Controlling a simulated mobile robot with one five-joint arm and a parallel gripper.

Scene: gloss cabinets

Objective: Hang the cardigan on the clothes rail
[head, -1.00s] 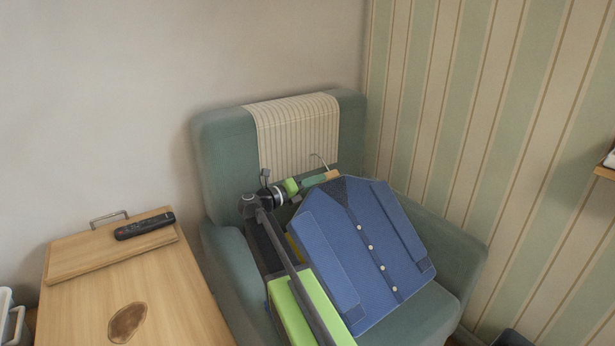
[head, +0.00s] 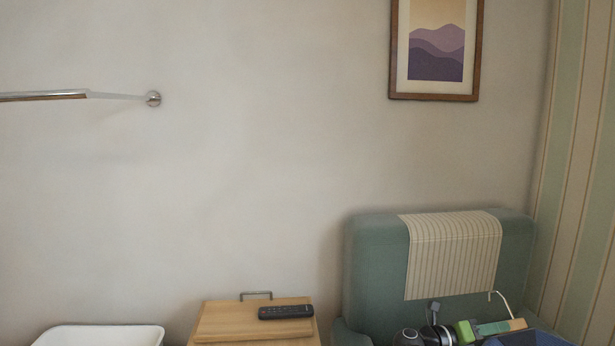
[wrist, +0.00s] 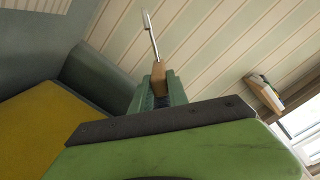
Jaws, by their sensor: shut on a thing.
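The blue cardigan (head: 530,339) shows only as a small top part at the bottom edge of the head view; the rest is out of frame. Its hanger's thin hook (head: 503,302) rises above it in front of the armchair. My gripper (head: 502,327) is shut on the hanger's wooden neck. In the wrist view the green fingers (wrist: 160,92) close around the wooden neck (wrist: 158,74), with the metal hook (wrist: 151,35) sticking out beyond. The clothes rail (head: 45,96) is a metal bar at the upper left, high and well apart from my gripper.
The green armchair (head: 375,270) with a striped throw (head: 450,250) stands behind my gripper. A wooden cabinet (head: 225,325) carries a black remote (head: 286,312). A white bin (head: 100,335) is at lower left. A framed picture (head: 435,85) hangs above the chair. The wall below the rail is clear.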

